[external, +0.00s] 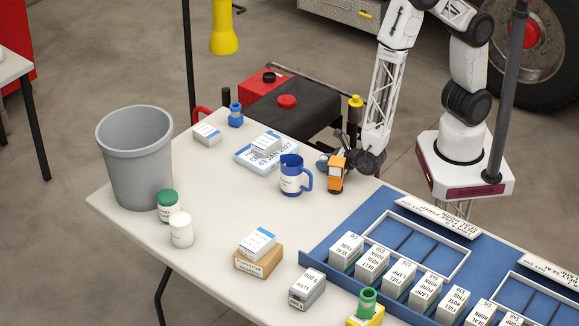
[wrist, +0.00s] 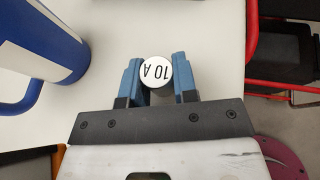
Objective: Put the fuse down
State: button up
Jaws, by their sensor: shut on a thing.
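The fuse (wrist: 155,72), a small round piece with a white end marked "10 A", is between the two blue fingers of my gripper (wrist: 157,82) in the wrist view. The fingers are shut on it, and its printed end faces the camera. In the external view my gripper (external: 325,164) is low over the white table, just right of a blue and white mug (external: 291,180). The fuse is too small or hidden to make out there. I cannot tell whether it touches the table.
The mug also stands close by in the wrist view (wrist: 40,50). A blue tray (external: 318,252) with several labelled boxes lies front right. A grey bin (external: 135,160), white jar (external: 181,230) and small boxes stand around the table. Bare tabletop (external: 225,205) lies left of the mug.

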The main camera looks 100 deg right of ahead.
jog(key=shift+f, duration=0.3)
jog(key=o, duration=0.9)
jog(key=shift+r, duration=0.15)
jog(key=shift+v, duration=6)
